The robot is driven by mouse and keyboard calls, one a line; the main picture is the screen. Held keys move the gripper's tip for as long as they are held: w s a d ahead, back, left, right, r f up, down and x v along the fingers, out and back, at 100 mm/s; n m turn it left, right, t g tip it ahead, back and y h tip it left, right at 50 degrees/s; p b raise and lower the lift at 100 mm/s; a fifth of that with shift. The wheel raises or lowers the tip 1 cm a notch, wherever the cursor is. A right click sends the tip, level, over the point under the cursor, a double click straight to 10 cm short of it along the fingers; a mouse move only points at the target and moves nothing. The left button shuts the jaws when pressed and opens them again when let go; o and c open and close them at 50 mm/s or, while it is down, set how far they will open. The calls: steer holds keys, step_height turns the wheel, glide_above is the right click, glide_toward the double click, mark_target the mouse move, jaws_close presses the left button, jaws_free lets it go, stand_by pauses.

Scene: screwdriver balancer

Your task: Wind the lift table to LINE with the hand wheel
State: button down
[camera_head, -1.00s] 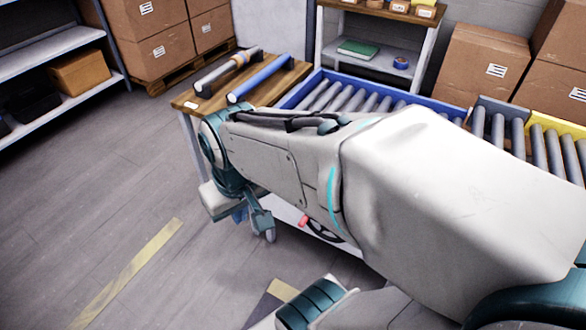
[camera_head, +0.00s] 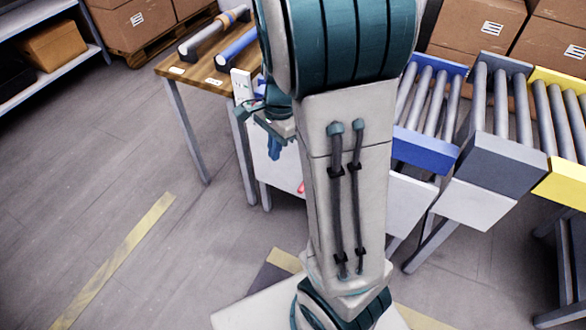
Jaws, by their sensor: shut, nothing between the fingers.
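A blue-framed roller table (camera_head: 424,152) stands right of my arm, which hides its left part. I cannot tell for sure whether it is the lift table. A small red knob (camera_head: 301,187) shows just left of my arm, below the table. It looks like the hand wheel's handle; the wheel itself is hidden. My gripper (camera_head: 274,152) is shut and empty, pointing down left of my arm, above the knob and apart from it. A small white plate with dark marks (camera_head: 240,86) stands by my wrist; no LINE mark is readable.
A grey-framed roller section (camera_head: 500,165) and a yellow-framed one (camera_head: 568,182) stand to the right. A wooden bench (camera_head: 205,72) at the left holds a grey bar and a blue bar (camera_head: 238,50). Cartons stand behind. The floor at left is clear.

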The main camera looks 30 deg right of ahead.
steer(key=w+d+f+m+g+h+b, duration=0.1)
steer(key=w+d+f+m+h+b, duration=0.1)
steer(key=w+d+f+m, duration=0.4)
steer(key=w+d+f+m+h+b, duration=0.1)
steer(key=w+d+f+m, duration=0.2)
steer(key=f+m, duration=0.4)
steer(key=f+b, duration=0.1)
steer(key=f, duration=0.3)
steer(key=s+d+f+b, duration=0.1)
steer(key=f+b, duration=0.1)
steer(key=f, duration=0.3)
steer(key=s+f+b, duration=0.1)
steer(key=f, duration=0.3)
steer(key=shift+d+f, duration=0.3)
steer(key=shift+a, duration=0.1)
